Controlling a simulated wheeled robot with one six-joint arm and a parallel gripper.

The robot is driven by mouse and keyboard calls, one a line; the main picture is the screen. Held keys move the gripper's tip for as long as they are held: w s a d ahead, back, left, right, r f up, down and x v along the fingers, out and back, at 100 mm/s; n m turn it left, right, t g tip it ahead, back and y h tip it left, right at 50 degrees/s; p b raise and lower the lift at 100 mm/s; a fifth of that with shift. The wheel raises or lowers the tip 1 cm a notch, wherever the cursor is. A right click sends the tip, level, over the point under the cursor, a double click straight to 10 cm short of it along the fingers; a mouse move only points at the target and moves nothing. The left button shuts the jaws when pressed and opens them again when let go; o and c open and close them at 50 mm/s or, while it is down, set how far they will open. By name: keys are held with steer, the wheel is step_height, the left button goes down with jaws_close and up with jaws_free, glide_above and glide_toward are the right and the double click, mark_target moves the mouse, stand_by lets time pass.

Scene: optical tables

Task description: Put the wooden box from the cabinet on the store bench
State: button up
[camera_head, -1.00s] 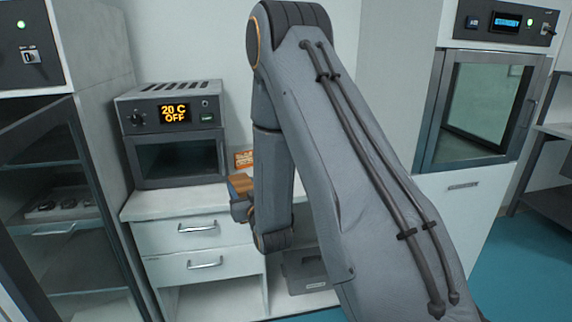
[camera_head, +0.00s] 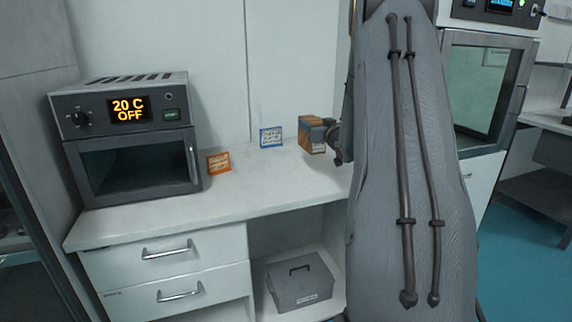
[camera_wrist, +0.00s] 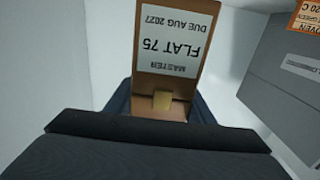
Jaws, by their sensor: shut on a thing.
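The wooden box (camera_head: 312,135) is brown and is held at my gripper (camera_head: 332,138), over the right part of the white bench (camera_head: 262,185). In the wrist view the wooden box (camera_wrist: 167,84) carries a white label reading "MASTER FLAT 75 DUE AUG 2027", upside down in the picture. My gripper (camera_wrist: 160,108) is shut on it, with dark fingers on both sides. I cannot tell from these views whether the box touches the bench top. My arm hides the bench's right end.
A small oven (camera_head: 130,140) reading "20 C OFF" stands on the bench's left. An orange sign (camera_head: 219,163) and a blue sign (camera_head: 271,137) stand on the top. A grey case (camera_head: 300,281) sits below. The bench front is clear. A glass-door cabinet (camera_head: 487,85) stands right.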

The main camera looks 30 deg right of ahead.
mark_target(314, 148)
steer(key=shift+d+f, duration=0.1)
steer(key=shift+d, duration=0.35)
step_height(314, 148, down, 5)
steer(key=shift+s+d+r+p, duration=0.1)
steer(key=shift+d+p, duration=0.05)
steer(key=shift+p, duration=0.25)
steer(key=shift+f+p, duration=0.35)
steer(key=shift+f, duration=1.95)
steer(key=shift+f, duration=0.2)
steer(key=o, duration=1.4)
steer(key=shift+o, duration=0.2)
